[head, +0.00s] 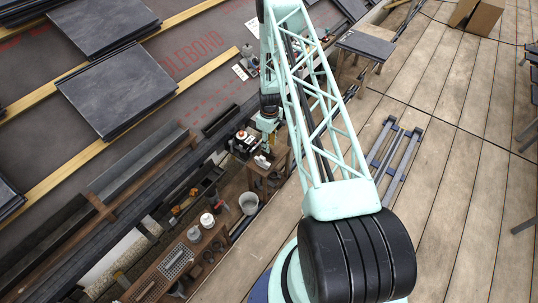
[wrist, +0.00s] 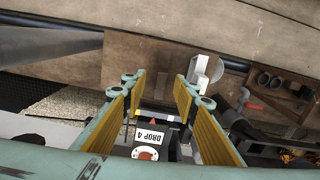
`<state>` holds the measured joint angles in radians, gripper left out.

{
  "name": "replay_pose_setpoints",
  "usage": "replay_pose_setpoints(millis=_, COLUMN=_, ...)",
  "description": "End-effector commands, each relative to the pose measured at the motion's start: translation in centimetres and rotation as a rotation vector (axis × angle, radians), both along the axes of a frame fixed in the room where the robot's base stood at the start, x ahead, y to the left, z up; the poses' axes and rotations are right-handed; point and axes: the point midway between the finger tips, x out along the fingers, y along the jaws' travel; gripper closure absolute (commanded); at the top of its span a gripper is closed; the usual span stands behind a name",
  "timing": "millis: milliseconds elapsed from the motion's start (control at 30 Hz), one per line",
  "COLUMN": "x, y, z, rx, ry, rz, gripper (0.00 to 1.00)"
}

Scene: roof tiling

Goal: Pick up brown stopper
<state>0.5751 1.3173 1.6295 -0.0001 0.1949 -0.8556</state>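My gripper (wrist: 158,92) is open in the wrist view, with its two yellow-padded fingers spread apart and nothing held between them. In the head view my gripper (head: 266,147) hangs at the end of the pale green arm, over the cluttered bench area. I cannot make out a brown stopper for sure in either view. Below and between the fingers, a dark unit carries a white label (wrist: 149,132) reading "DROP 4". A small orange-red piece (wrist: 146,154) sits in a white ring beside that label.
A wooden board (wrist: 150,65) lies beyond the fingertips. A brown holder with round openings (wrist: 270,82) and a red-handled tool (wrist: 252,106) lie at the right. Plank decking (head: 440,150) is mostly clear.

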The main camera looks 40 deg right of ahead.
Motion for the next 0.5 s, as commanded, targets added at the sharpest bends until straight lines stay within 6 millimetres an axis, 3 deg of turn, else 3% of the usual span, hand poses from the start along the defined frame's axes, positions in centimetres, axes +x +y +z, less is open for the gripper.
replay_pose_setpoints(millis=233, x=0.0, y=0.1, z=-1.0, rx=0.0, ry=0.0, rz=0.0, gripper=0.73)
replay_pose_setpoints(millis=500, x=0.0, y=0.3, z=-3.8, rx=0.0, ry=0.0, rz=0.0, gripper=0.73)
